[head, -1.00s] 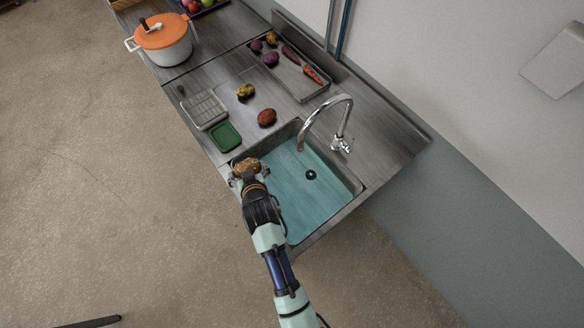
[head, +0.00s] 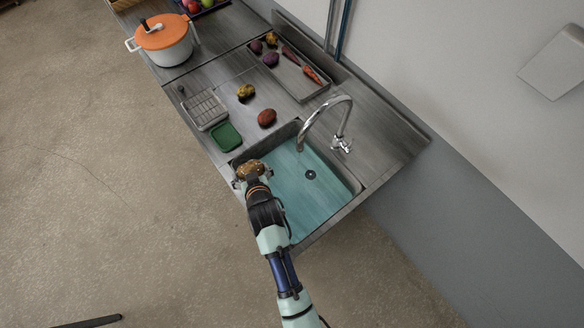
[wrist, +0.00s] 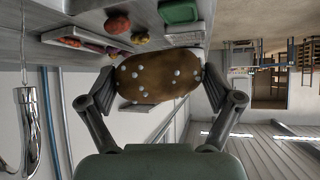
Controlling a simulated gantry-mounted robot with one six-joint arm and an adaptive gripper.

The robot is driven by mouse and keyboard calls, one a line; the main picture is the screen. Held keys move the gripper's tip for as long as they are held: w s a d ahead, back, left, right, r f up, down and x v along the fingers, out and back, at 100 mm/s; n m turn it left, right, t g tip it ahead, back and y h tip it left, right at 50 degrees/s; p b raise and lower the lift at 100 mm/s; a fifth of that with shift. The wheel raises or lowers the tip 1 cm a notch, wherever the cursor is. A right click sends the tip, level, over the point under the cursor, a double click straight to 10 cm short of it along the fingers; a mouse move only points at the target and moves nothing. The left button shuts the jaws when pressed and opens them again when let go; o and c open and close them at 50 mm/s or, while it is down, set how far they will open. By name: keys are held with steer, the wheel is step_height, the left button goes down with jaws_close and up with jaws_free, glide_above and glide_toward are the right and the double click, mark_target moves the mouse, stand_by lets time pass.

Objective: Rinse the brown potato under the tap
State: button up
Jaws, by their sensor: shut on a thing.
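The brown potato (head: 250,168) is in my gripper (head: 252,177), at the near left edge of the sink. In the wrist view the potato (wrist: 160,78) fills the space between both fingers and has several pale spots on it. My gripper is shut on its two ends. The curved metal tap (head: 328,108) stands at the far side of the sink, to the right of the potato and apart from it. The sink basin (head: 316,205) looks blue-green with a dark drain. Whether water runs from the tap cannot be told.
A red potato (head: 267,117) and a yellowish one (head: 246,91) lie on the counter. A green sponge or dish (head: 226,136) and a wire rack (head: 204,110) sit left of the sink. A tray (head: 313,94) holds vegetables. An orange-lidded pot (head: 166,50) stands farther back.

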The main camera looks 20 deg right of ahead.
steer(key=shift+w+a, duration=0.4)
steer(key=shift+s+a+r+p, duration=0.15)
steer(key=shift+s+a+p, duration=0.4)
steer(key=shift+s+a, duration=0.3)
steer(key=s+a+p, duration=0.1)
steer(key=s+a, duration=0.2)
steer(key=a, duration=0.1)
steer(key=shift+s+p, duration=0.35)
steer(key=shift+s, duration=0.05)
stand_by(0.8)
